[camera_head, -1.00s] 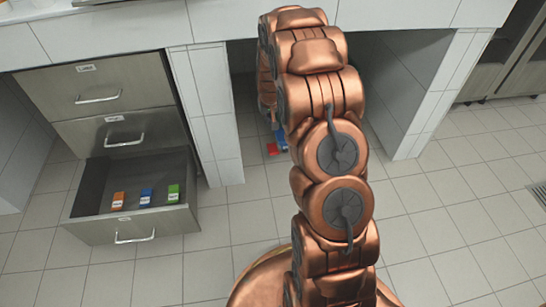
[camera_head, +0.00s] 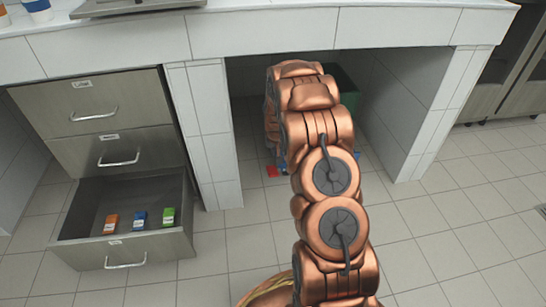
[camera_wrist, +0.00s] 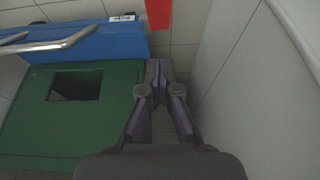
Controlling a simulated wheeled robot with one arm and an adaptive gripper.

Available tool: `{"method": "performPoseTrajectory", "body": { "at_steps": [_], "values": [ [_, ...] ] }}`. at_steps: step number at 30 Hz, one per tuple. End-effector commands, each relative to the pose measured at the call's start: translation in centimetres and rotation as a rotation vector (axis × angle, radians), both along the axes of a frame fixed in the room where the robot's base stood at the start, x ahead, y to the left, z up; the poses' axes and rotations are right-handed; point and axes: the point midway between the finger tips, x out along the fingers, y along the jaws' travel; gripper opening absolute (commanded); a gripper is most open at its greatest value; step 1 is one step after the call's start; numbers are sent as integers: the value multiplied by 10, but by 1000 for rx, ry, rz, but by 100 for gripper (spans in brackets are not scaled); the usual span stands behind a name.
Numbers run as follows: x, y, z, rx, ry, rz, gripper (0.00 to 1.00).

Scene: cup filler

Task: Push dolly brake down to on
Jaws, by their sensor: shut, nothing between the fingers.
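A blue dolly (camera_wrist: 85,42) with a metal bar handle (camera_wrist: 50,42) shows at the upper left of the wrist view. A red tab (camera_wrist: 158,14), apparently the brake, sticks out at its right end and runs out of the top of the view. It also shows low under the counter in the head view (camera_head: 272,171). A green bin (camera_wrist: 110,125) with a square opening is beside the dolly. My gripper (camera_wrist: 160,68) is shut and empty, just below the red tab in the picture, with a gap showing between them. In the head view my arm hides the gripper and most of the dolly.
A pale wall (camera_wrist: 260,90) stands close on the right of my gripper. Tiled pillars (camera_head: 208,140) and the counter (camera_head: 330,32) frame the recess. An open drawer (camera_head: 125,250) with several small boxes juts out at left. The floor at right is clear.

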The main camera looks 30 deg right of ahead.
Motion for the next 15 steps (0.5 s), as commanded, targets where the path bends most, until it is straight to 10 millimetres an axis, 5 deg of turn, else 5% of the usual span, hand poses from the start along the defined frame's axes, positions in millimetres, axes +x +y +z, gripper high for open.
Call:
{"method": "performPoseTrajectory", "body": {
  "at_steps": [15],
  "values": [
    [22,-9,-69,0,1,1,0]
  ]
}}
